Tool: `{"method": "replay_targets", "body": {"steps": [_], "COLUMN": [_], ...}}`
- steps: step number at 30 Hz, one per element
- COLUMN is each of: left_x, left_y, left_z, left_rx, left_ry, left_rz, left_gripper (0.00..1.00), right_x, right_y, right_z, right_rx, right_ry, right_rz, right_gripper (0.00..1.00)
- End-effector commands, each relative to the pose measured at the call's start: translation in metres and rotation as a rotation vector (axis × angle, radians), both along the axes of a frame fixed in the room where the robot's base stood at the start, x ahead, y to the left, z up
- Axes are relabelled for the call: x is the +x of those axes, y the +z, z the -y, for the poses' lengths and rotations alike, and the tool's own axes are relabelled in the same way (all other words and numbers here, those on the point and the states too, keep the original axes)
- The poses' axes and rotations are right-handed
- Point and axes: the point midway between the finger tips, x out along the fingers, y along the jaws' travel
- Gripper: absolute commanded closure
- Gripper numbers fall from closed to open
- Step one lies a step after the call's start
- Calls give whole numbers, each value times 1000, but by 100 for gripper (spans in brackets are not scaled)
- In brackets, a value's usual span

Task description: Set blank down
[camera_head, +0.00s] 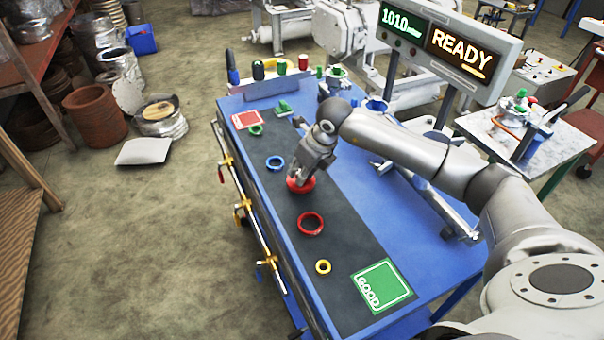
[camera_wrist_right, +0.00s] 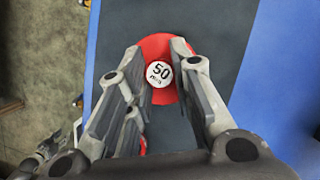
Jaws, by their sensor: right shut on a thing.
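In the head view the right gripper (camera_head: 299,178) points down over the dark mat (camera_head: 262,202). The blank is at or just above the mat; I cannot tell whether it touches. My left gripper is not in view.
On the mat, a red ring (camera_head: 311,224) and a yellow ring (camera_head: 323,267) lie nearer, a blue ring (camera_head: 275,162) and a green ring (camera_head: 255,129) farther. A green GOOD square (camera_head: 383,287) is at the near end, a red square (camera_head: 247,119) at the far end. A READY display (camera_head: 461,50) stands behind.

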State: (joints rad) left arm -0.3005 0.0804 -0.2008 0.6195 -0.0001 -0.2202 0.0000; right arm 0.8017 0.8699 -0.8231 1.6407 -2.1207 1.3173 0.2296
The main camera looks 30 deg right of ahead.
Motion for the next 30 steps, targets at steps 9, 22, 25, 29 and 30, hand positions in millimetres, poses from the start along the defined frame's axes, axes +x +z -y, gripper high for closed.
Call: {"method": "replay_targets", "body": {"steps": [9,22,25,29,30], "left_x": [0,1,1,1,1], "left_y": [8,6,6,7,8], "left_z": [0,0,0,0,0], "left_rx": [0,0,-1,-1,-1], "left_ry": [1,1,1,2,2], "left_rz": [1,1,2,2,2], "left_gripper": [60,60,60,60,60], "right_x": [0,-1,-1,-1,-1], "right_y": [-19,-21,-21,-20,-19], "right_z": [-1,-1,-1,-1,-1], "right_rx": [1,0,0,0,0], "right_ry": [1,1,1,1,1], "right_rz": [0,-1,-1,-1,-1], "right_gripper": [100,57,57,57,57]}}
